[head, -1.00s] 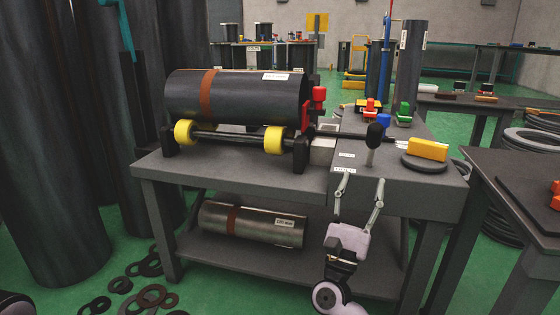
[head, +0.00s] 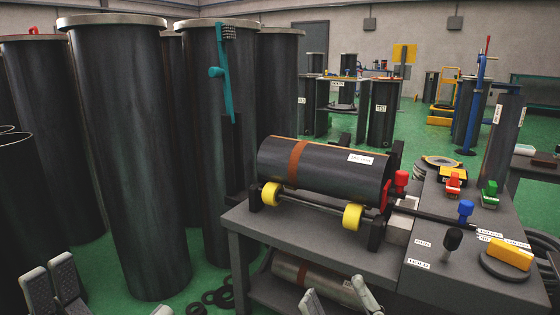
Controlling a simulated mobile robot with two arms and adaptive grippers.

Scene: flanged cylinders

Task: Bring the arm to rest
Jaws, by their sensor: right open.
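My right gripper (head: 340,299) is at the bottom edge of the head view. Its two fingertips are spread with nothing between them, in front of the workbench (head: 340,248). The rest of it is below the frame. My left gripper (head: 53,284) is at the bottom left corner, where only two grey finger pads show, close together. Nothing is seen held in it, and its opening cannot be told. A dark cylinder (head: 325,168) with a brown band lies on yellow rollers (head: 271,195) on the bench, apart from both grippers.
Tall dark flanged cylinders (head: 125,160) fill the left. The bench top holds a black knob (head: 452,240), a blue knob (head: 466,208) and a yellow block (head: 510,252). Another cylinder (head: 300,272) lies on the lower shelf. Dark rings (head: 217,297) lie on the green floor.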

